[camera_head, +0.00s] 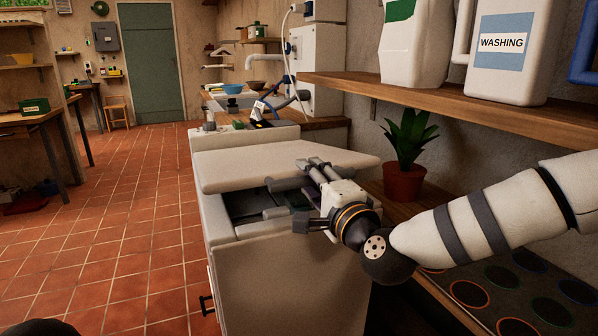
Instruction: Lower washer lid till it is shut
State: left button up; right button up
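The washer (290,280) is a pale box-shaped machine standing in the middle. Its flat, light lid (255,165) is partly open, tilted over the top, with a dark gap between it and the body. The dark inside of the washer (245,205) shows through this gap. My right gripper (288,204) comes in from the right at the near right part of the opening. Its fingers are spread apart, and the upper one overlaps the lid's near edge. I cannot tell whether it touches the lid. No object shows between the fingers. My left gripper is not in view.
A potted plant (405,180) stands right of the lid. A wooden shelf (470,105) above holds a washing bottle (500,50) and a white-green container (412,45). A hob (510,290) lies below my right arm. The tiled floor (120,220) at left is mostly clear.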

jog(key=shift+w, duration=0.15)
jog(key=shift+s+r, duration=0.15)
jog(key=shift+s, duration=0.2)
jog(key=shift+c, duration=0.6)
jog(key=shift+d, duration=0.1)
grip_shut()
notch_tip(320, 180, down, 9)
jog(key=s+b, duration=0.1)
jog(key=b, duration=0.2)
jog(key=shift+b, duration=0.35)
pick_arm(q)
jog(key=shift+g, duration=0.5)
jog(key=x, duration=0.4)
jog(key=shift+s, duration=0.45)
pick_arm(e)
jog(key=shift+o, duration=0.6)
grip_release()
jog(key=shift+d, duration=0.1)
jog(key=v, duration=1.2)
